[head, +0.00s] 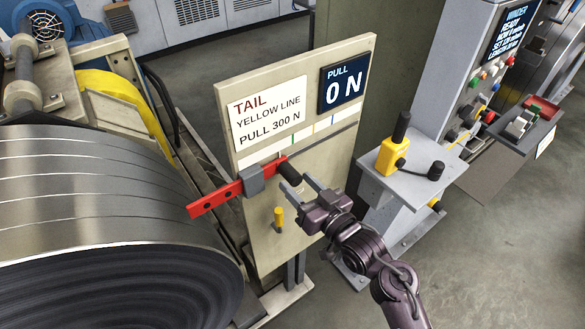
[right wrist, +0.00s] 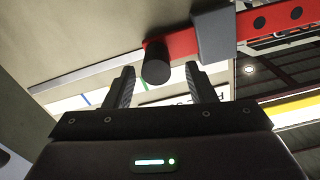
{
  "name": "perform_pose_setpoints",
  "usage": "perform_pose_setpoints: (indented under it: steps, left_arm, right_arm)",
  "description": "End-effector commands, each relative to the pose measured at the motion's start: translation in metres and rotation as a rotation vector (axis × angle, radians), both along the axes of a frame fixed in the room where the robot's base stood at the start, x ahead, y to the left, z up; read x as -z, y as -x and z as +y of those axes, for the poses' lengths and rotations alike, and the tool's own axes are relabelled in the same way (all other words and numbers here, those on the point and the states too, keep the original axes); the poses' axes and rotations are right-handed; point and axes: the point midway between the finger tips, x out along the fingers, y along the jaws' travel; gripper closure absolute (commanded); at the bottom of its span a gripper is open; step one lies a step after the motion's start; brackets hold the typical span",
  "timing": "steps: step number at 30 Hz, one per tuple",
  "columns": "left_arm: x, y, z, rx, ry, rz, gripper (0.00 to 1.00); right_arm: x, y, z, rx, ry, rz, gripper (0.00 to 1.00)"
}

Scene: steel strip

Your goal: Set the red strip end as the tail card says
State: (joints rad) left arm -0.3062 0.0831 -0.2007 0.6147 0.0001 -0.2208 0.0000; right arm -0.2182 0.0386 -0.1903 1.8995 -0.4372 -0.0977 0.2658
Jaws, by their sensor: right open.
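The red strip end (head: 215,199) is a flat bar with holes, passing through a grey block (head: 252,180) on the beige board. A black knob (head: 290,173) sits at its right end; it also shows in the right wrist view (right wrist: 156,64). My right gripper (head: 302,186) is open, its fingers either side of the knob, apparently not touching it. The tail card (head: 270,112) reads "TAIL YELLOW LINE PULL 300 N". The pull display (head: 343,83) reads 0 N. A white scale (head: 265,154) has green, yellow and blue lines, all right of the grey block. My left gripper is not in view.
A yellow peg or lever (head: 278,217) projects from the board below the strip. A large steel coil (head: 100,200) fills the left. A grey stand with a yellow-based black lever (head: 393,155) and the winder panel (head: 508,35) stand right. Floor is clear at lower right.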

Motion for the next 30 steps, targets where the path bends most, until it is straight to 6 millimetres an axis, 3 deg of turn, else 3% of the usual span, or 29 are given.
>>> perform_pose_setpoints:
  steps: [7,18,30]
  left_arm:
    - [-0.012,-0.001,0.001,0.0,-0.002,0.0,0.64]
    - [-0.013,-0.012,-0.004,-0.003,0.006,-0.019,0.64]
    - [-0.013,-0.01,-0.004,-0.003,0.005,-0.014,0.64]
  right_arm:
    - [-0.002,-0.027,0.019,0.001,-0.001,0.001,0.5]
    - [0.0,-0.031,0.022,0.001,0.002,0.0,0.51]
    - [0.001,-0.031,0.022,0.002,0.002,0.001,1.0]
